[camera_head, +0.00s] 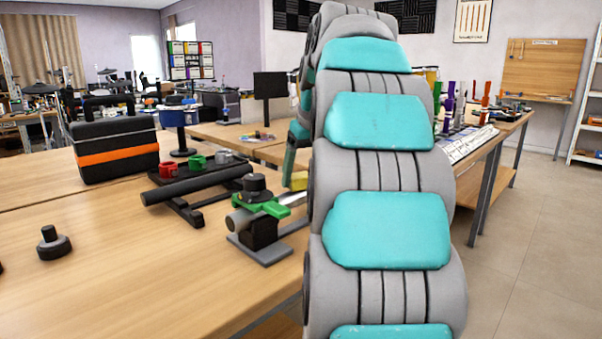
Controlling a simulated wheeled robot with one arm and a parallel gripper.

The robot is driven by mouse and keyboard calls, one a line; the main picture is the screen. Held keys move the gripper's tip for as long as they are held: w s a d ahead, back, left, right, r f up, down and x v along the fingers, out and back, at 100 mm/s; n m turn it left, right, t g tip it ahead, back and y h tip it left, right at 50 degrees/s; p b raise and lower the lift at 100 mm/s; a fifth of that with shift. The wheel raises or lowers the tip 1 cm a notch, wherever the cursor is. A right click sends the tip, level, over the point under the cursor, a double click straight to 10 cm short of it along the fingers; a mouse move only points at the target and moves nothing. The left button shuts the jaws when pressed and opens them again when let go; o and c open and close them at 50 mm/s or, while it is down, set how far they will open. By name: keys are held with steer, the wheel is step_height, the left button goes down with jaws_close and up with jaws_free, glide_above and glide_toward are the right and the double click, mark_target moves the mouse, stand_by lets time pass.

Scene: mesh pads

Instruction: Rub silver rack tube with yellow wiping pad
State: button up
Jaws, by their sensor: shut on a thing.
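A silver tube (292,198) shows at the left edge of my arm, beside the green clamp (262,205) of a small stand on the table. A grey round end (238,221) sticks out on the stand's left side; I cannot tell if it is the same tube. A small yellow piece (299,180), which looks like the wiping pad, shows just above the silver tube. Most of it is hidden behind my arm, so I cannot tell whether they touch. My gripper is hidden behind my own arm links.
A black rack with a dark tube (196,185) and red, green and grey pieces lies behind the stand. A black-and-orange toolbox (115,145) stands farther left. A black knob (54,244) lies at the front left. The table (130,270) is clear in front.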

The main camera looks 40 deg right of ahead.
steer(key=shift+w+d+p, duration=0.15)
steer(key=shift+d+p, duration=0.35)
steer(key=shift+d, duration=1.3)
steer(key=shift+w+d+p, duration=0.15)
steer(key=shift+d+p, duration=0.35)
steer(key=shift+d, duration=1.25)
steer(key=shift+s+a+b, duration=0.15)
steer(key=shift+a+b, duration=0.3)
steer(key=shift+a, duration=1.15)
steer(key=shift+s+a+b, duration=0.1)
steer(key=shift+a+b, duration=0.3)
steer(key=shift+a, duration=1.15)
steer(key=shift+s+a+f, duration=0.1)
steer(key=shift+a+f, duration=0.1)
steer(key=shift+a, duration=0.4)
steer(key=shift+r+p, duration=1.05)
steer(key=shift+r, duration=2.05)
